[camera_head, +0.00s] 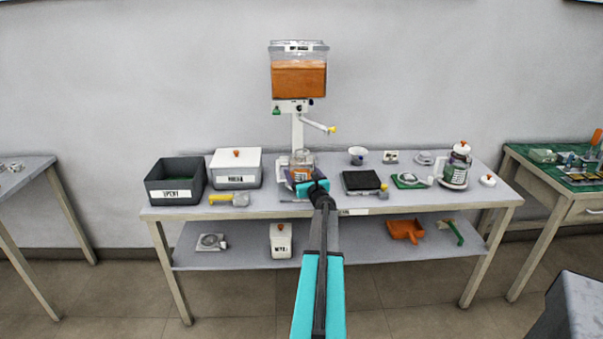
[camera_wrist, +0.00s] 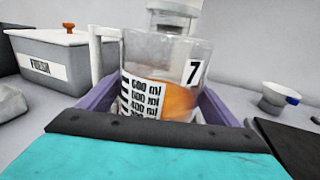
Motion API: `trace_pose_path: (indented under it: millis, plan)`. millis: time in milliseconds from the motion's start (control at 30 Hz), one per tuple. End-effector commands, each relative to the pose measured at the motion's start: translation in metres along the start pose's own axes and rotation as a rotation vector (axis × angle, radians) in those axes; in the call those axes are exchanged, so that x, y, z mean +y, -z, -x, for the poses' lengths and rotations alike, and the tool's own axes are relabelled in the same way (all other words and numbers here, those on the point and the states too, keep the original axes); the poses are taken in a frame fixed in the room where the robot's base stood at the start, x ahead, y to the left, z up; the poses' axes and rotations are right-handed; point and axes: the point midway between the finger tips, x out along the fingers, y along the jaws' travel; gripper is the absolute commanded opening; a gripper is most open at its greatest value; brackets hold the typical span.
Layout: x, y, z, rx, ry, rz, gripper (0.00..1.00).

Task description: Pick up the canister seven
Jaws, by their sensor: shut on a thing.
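The canister seven (camera_wrist: 160,65) is a clear jar with a black 7 label, a millilitre scale and orange liquid inside. In the head view the canister (camera_head: 303,160) is on the table under the dispenser, behind the end of my arm. My gripper (camera_wrist: 158,100) has its purple fingers on both sides of the canister and is shut on it. In the head view my gripper (camera_head: 302,182) partly hides the canister's lower part. I cannot tell whether its base touches the surface below.
A dispenser (camera_head: 299,78) with orange liquid rises behind the canister, its spout arm pointing right. A white FRESH box (camera_head: 235,166) and dark SPENT bin (camera_head: 160,185) stand left. A black pad (camera_head: 360,181) lies right; another canister (camera_head: 457,168) stands further right on the table (camera_head: 420,205).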

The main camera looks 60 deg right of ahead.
Motion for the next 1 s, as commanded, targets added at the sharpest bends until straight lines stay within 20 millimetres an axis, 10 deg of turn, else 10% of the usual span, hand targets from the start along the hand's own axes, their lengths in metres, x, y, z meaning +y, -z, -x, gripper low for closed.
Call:
trace_pose_path:
  millis: [433,1000]
  plan:
    - [0.000,-0.037,0.001,-0.004,0.000,0.002,0.47]
    - [-0.044,-0.045,0.103,-0.002,0.004,0.000,0.47]
